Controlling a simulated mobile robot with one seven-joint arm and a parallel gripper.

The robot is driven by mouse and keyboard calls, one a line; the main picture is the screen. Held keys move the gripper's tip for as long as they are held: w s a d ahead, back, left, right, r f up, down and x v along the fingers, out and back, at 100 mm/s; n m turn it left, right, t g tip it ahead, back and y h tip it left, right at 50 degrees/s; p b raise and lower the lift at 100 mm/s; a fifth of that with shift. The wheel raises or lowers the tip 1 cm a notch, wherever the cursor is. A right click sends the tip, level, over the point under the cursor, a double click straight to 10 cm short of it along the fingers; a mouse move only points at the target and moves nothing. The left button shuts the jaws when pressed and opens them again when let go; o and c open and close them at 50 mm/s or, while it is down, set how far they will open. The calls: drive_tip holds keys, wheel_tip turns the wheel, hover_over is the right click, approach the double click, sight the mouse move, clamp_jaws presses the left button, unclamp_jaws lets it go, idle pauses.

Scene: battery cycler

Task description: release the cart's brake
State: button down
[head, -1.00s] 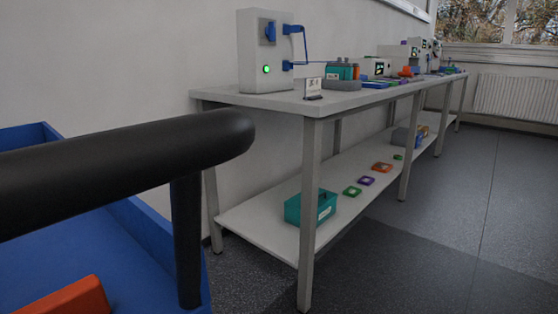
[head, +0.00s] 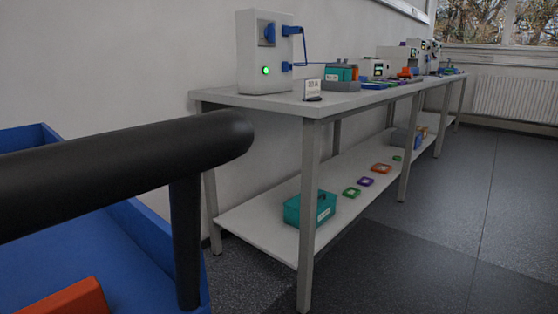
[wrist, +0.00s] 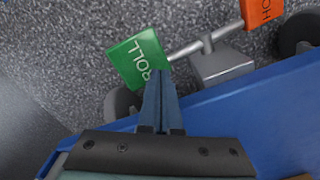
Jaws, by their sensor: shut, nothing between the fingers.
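The blue cart (head: 150,232) with its black push handle (head: 110,160) fills the left of the head view. In the wrist view the cart's blue edge (wrist: 240,115) runs across the lower right. The brake bar (wrist: 185,50) carries a green pedal (wrist: 138,58) lettered "ROLL" at its left end and an orange pedal (wrist: 262,12), partly cut off, at its right end. My gripper (wrist: 160,78) is shut and empty, its fingertips at the lower right corner of the green pedal. Whether they touch it I cannot tell. My gripper is outside the head view.
Dark wheels (wrist: 298,32) flank the brake bar above the speckled floor. A long bench (head: 290,100) with a lower shelf stands right of the cart, carrying a white box with a green light (head: 265,45). An orange object (head: 70,300) lies in the cart. Floor at the right is clear.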

drive_tip(key=shift+f+b, duration=1.4)
drive_tip(key=shift+f, duration=0.6)
idle(0.8)
drive_tip(key=shift+r, duration=0.15)
wheel_tip(320, 180, up, 7)
drive_tip(key=p, duration=0.8)
